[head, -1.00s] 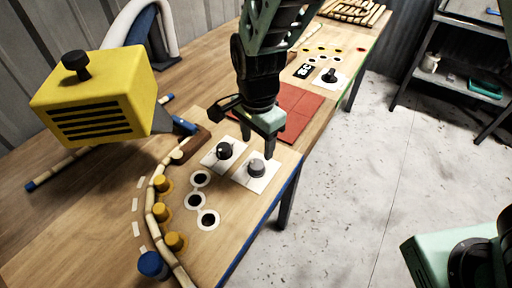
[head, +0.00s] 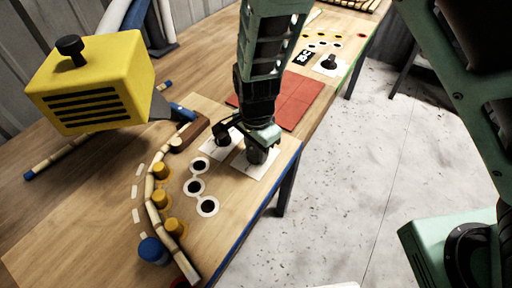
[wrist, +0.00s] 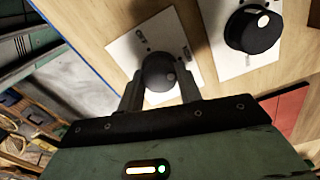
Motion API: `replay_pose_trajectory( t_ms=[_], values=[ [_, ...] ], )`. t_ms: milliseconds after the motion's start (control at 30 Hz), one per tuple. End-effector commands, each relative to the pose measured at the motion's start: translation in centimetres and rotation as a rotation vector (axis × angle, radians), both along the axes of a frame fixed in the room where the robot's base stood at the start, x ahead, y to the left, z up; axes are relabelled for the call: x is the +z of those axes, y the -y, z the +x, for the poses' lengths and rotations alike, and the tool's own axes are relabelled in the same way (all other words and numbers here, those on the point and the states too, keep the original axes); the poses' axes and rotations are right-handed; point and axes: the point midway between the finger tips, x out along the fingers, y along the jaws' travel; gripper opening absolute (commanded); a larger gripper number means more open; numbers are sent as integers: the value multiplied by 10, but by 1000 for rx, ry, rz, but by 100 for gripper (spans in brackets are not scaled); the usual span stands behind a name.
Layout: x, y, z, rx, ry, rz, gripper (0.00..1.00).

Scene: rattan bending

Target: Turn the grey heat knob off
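The grey heat knob (wrist: 160,72) sits on a white plate (wrist: 128,48) with small dark markings too blurred to read. A pale dot shows on its lower right side in the wrist view. My gripper (wrist: 160,88) has one finger on each side of the knob, very close to its sides. I cannot tell whether the fingers press on it. In the head view my gripper (head: 260,140) is low over the grey knob (head: 257,154), which is partly hidden by it.
A black knob (wrist: 253,29) on its own white plate stands close beside the grey one; it also shows in the head view (head: 222,138). A yellow heater box (head: 90,85), pegs with a bent rattan pole (head: 155,205) and a red mat (head: 290,100) are on the bench.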

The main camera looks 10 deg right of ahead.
Motion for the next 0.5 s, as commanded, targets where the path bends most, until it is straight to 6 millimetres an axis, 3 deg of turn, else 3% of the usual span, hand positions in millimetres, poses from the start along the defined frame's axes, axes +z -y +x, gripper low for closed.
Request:
replay_pose_trajectory(
  t_ms=[500],
  values=[
    [1, 0, 0, 94, -1, 0, 12]
  ],
)
